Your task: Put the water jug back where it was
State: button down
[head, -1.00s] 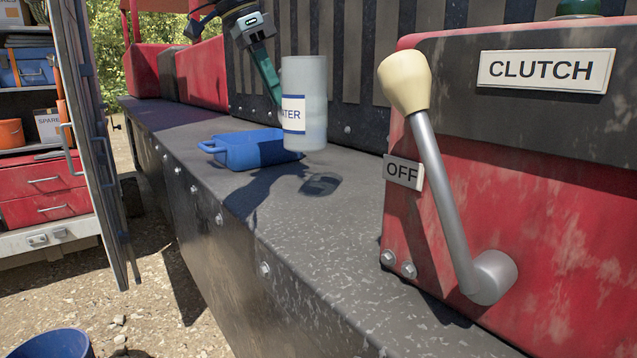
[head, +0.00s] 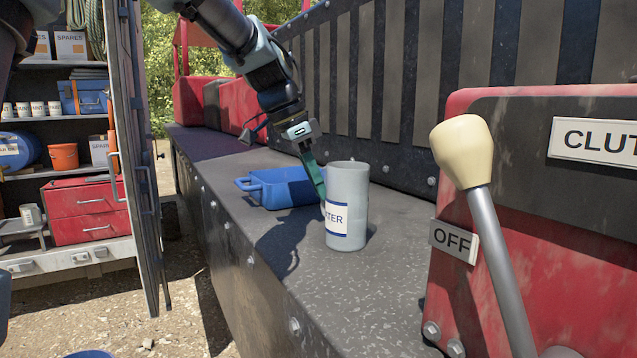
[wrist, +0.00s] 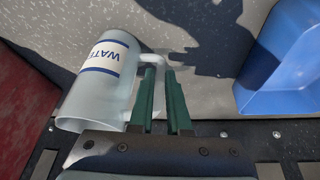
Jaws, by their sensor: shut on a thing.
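The water jug (head: 347,185) is a pale, translucent cylinder with a white and blue WATER label. In the head view it is upright on the grey metal ledge (head: 330,290), its base seeming to touch the surface. My gripper (head: 321,188) reaches down at its left side with green fingers. In the wrist view the jug (wrist: 112,88) lies left of my gripper (wrist: 161,72). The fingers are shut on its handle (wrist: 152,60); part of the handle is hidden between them.
A blue tub (head: 288,190) sits on the ledge just behind and left of the jug. A red clutch housing with a lever (head: 485,240) stands at the right. A slatted dark wall (head: 385,90) runs behind. Open shelves (head: 60,150) stand at the left.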

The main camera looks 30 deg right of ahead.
jog(key=c, duration=0.9)
grip_release()
jog(key=b+v, duration=0.1)
jog(key=v, duration=1.1)
jog(key=w+a+f+n+t+y, duration=0.1)
jog(key=w+a+f+n, duration=0.35)
jog(key=a+f, duration=0.3)
jog(key=w+a+f+n+t+y, duration=0.1)
jog(key=w+a+f+n, duration=0.2)
jog(key=a+f+n, duration=0.35)
jog(key=s+a+f+n, duration=0.2)
jog(key=a+f+n, duration=0.1)
jog(key=a+f, duration=0.3)
jog(key=s+a+f+n+y, duration=0.1)
jog(key=s+a+f+n, duration=0.2)
jog(key=a+f, duration=0.3)
jog(key=s+a+f+n+t+y, duration=0.1)
jog(key=s+a+f+n, duration=0.1)
jog(key=a+f, duration=0.4)
jog(key=shift+s+a+n, duration=0.2)
jog(key=shift+a+n, duration=0.05)
jog(key=shift+a, duration=0.8)
jog(key=shift+s+a+n, duration=0.15)
jog(key=shift+a+n, duration=0.1)
jog(key=shift+a, duration=0.75)
